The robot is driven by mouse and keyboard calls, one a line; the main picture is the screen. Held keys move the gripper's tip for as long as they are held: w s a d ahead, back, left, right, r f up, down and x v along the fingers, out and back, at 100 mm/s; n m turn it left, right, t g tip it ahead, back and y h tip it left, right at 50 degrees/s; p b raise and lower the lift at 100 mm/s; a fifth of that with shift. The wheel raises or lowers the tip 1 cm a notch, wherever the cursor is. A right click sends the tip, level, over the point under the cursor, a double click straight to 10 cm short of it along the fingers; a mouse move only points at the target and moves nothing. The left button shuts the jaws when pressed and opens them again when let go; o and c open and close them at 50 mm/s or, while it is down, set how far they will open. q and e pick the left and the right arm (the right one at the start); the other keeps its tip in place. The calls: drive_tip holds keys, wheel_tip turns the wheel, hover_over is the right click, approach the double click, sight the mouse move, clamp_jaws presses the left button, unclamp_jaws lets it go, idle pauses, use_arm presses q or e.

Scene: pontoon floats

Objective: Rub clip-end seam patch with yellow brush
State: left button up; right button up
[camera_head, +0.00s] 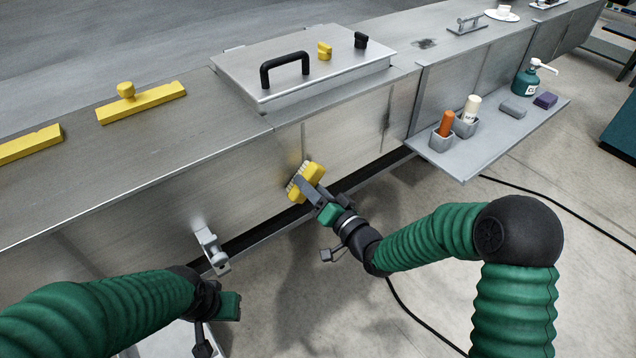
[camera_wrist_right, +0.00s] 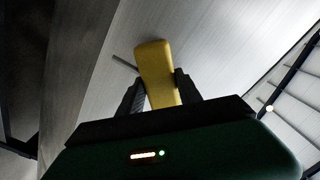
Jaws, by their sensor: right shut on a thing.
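My right gripper (camera_head: 311,189) is shut on the yellow brush (camera_head: 312,178), in front of the pontoon's metal side wall. The brush's pale bristles face left toward the wall; I cannot tell whether they touch it. In the right wrist view the yellow brush body (camera_wrist_right: 154,62) stands between the two dark fingers of the gripper (camera_wrist_right: 159,88). A dark streak (camera_head: 386,120) marks the side wall up and right of the brush. I cannot tell which mark is the clip-end seam patch. My left gripper (camera_head: 226,306) is low at left; its fingers are not clear.
A grey clip (camera_head: 211,248) projects from the wall's lower edge. A hatch lid (camera_head: 240,72) with a black handle lies on top. A side shelf (camera_head: 468,165) holds cups, blocks and a green pump bottle (camera_head: 525,82). A cable crosses the floor.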

drive_tip(key=shift+s+a+r, duration=0.1)
drive_tip(key=shift+p+v, duration=0.5)
drive_tip(key=shift+v, duration=2.4)
drive_tip(key=v, duration=0.3)
